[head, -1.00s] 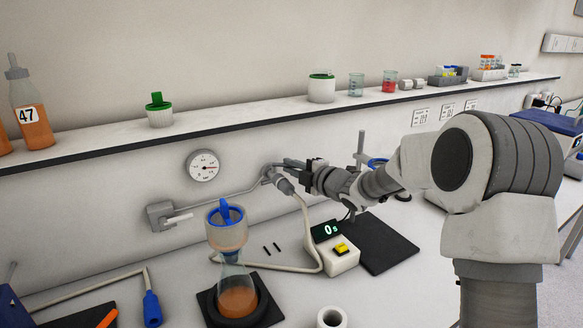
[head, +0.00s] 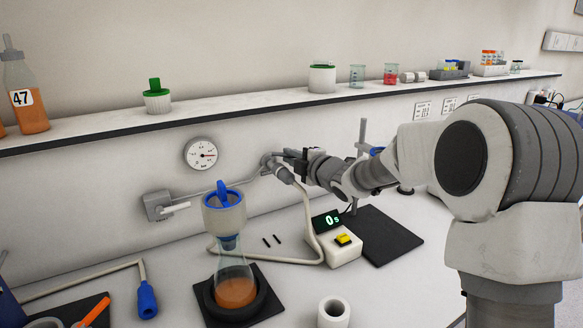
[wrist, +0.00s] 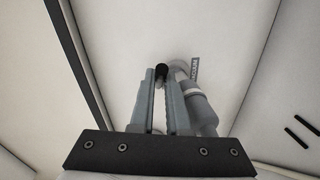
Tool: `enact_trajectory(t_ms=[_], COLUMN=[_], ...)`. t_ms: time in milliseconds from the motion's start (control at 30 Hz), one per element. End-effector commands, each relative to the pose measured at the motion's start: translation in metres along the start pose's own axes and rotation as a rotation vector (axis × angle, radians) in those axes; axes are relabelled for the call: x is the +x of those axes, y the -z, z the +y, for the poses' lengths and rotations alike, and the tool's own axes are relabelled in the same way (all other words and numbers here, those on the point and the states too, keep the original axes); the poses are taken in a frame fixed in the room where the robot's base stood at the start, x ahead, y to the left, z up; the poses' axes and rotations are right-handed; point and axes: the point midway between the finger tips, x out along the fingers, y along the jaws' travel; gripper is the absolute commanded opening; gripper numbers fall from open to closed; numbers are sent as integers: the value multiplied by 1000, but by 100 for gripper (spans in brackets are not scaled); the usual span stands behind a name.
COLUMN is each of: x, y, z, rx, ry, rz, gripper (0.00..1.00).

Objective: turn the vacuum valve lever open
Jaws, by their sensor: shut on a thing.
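The vacuum valve (head: 267,163) is a grey fitting on the wall under the shelf, right of a round gauge (head: 201,154). My gripper (head: 284,153) reaches it from the right. In the wrist view my gripper (wrist: 161,78) is shut on the valve lever, whose dark end (wrist: 160,71) shows between the fingertips. The grey valve body (wrist: 196,102) is just right of the fingers, beside a small label (wrist: 195,68). Most of the lever is hidden by the fingers, so I cannot tell its exact angle.
A filter flask (head: 236,270) with a grey and blue funnel (head: 224,213) stands on the bench below. The shelf (head: 220,106) with bottles and beakers is above my gripper.

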Motion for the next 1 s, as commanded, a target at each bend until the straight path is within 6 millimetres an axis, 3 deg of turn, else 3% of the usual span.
enact_trajectory(t_ms=[500,1000], x=[-3,-6], y=[5,6], z=[-2,1], rx=[18,27], ry=[-26,-26], rz=[-133,-155], gripper=[0,0])
